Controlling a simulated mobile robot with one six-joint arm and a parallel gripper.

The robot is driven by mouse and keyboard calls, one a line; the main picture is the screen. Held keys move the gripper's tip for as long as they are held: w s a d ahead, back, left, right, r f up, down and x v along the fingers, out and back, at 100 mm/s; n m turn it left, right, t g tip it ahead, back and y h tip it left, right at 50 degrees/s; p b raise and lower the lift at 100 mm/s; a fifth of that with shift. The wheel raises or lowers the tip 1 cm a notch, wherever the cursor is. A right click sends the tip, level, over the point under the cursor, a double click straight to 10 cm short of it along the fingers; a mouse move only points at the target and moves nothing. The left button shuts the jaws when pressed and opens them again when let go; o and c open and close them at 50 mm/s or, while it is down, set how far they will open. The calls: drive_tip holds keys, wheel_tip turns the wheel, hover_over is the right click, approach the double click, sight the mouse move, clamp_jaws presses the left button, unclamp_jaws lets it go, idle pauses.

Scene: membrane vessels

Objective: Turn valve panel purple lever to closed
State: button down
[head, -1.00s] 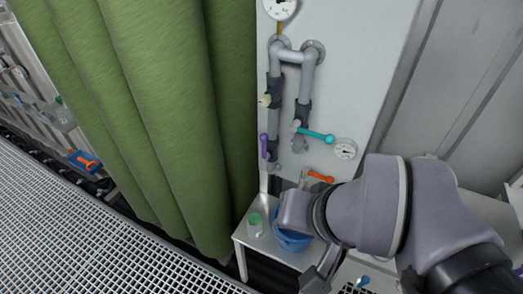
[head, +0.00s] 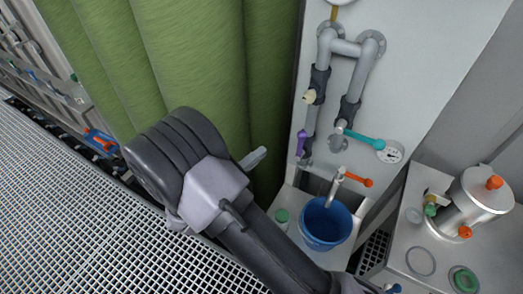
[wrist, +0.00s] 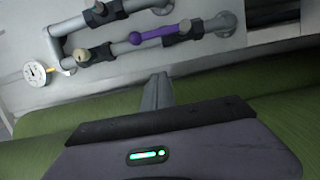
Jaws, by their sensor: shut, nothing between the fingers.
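The purple lever (head: 301,143) is on the left grey pipe of the white valve panel (head: 425,60). It lies roughly along that pipe, with its knob toward the upper end. In the wrist view the purple lever (wrist: 160,32) lies nearly along the pipe, its knob at the left and its dark valve body at the right. My gripper (head: 262,153) is shut and empty, left of the lever in the head view, in front of the green curtain. In the wrist view my gripper's fingers (wrist: 158,78) appear below the lever, apart from it.
An orange-handled tap (head: 356,179) stands over a blue bucket (head: 326,222). A green curtain (head: 190,60) hangs left. A steel vessel (head: 478,200) stands right.

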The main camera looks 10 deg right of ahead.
sight(300, 147)
drive_tip(key=w+d+b, duration=0.2)
drive_tip(key=d, duration=0.6)
drive_tip(key=shift+d, duration=0.35)
drive_tip(key=shift+w+b, duration=0.1)
drive_tip(key=shift+b, duration=0.25)
